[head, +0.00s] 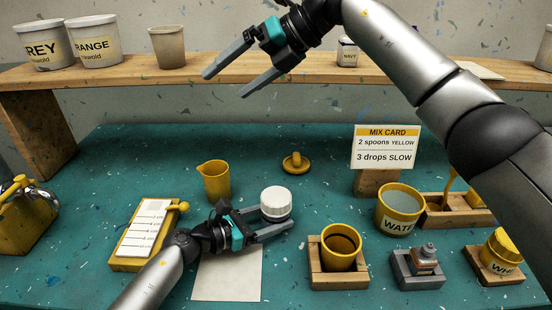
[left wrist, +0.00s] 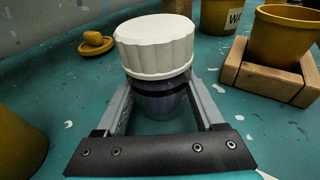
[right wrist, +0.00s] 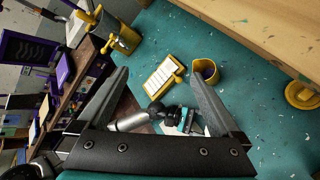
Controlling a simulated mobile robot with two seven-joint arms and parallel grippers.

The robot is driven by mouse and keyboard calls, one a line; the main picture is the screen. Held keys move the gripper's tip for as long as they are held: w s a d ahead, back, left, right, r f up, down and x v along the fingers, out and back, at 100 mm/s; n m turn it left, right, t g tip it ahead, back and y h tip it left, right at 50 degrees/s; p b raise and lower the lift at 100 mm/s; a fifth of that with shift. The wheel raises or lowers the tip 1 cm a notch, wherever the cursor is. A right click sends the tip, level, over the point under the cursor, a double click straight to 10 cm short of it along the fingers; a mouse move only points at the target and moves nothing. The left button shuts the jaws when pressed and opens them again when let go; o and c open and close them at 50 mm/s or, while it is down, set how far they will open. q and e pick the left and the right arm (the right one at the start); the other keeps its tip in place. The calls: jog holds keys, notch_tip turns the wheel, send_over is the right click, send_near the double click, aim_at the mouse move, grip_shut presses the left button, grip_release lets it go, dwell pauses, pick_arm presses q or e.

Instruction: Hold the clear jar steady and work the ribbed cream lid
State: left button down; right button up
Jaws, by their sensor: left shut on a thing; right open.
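The ribbed cream lid (head: 276,198) sits on top of the clear jar (head: 277,217), left of centre on the green table. In the left wrist view the lid (left wrist: 155,45) shows its ribs and covers the mouth of the jar (left wrist: 160,102). The jar stands upright. My left gripper (head: 277,222) is shut around the jar body, below the lid, one finger on each side. My right gripper (head: 224,84) is open and empty, well above the table, up and left of the jar. The jar does not show clearly in the right wrist view.
A white sheet (head: 227,277) lies in front. A yellow cup (head: 341,240) in a wooden holder, a grey block holder (head: 417,270) and the water pot (head: 400,207) stand right. A yellow pitcher (head: 216,182) stands behind left, and a small yellow lid (head: 295,163) behind.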

notch_tip(320, 180, down, 8)
jog(key=s+d+m+g+h, duration=0.1)
jog(key=s+d+m+h, duration=0.1)
jog(key=h, duration=0.3)
jog(key=m+h, duration=0.4)
jog(key=h, duration=0.1)
send_over(276, 195)
jog(key=shift+g, duration=0.4)
notch_tip(276, 195, down, 7)
jog(key=shift+s+f, duration=0.1)
jog(key=shift+f, duration=0.1)
notch_tip(276, 195, down, 8)
jog(key=shift+f, duration=0.25)
jog(key=shift+c, duration=0.2)
jog(key=c, duration=0.9)
jog(key=m, duration=1.3)
jog(key=shift+m, duration=0.3)
jog(key=m, duration=0.3)
jog(key=shift+m, duration=0.3)
jog(key=m, duration=0.3)
jog(key=shift+m, duration=0.3)
jog(key=m, duration=0.5)
jog(key=shift+a+r, duration=0.2)
jog(key=shift+a, duration=0.2)
jog(key=shift+d+f+m, duration=0.2)
jog(key=shift+m, duration=0.3)
jog(key=shift+d+r+m, duration=0.1)
jog(key=shift+r+m, duration=0.05)
jog(key=shift+m, duration=0.45)
jog(key=o, duration=0.9)
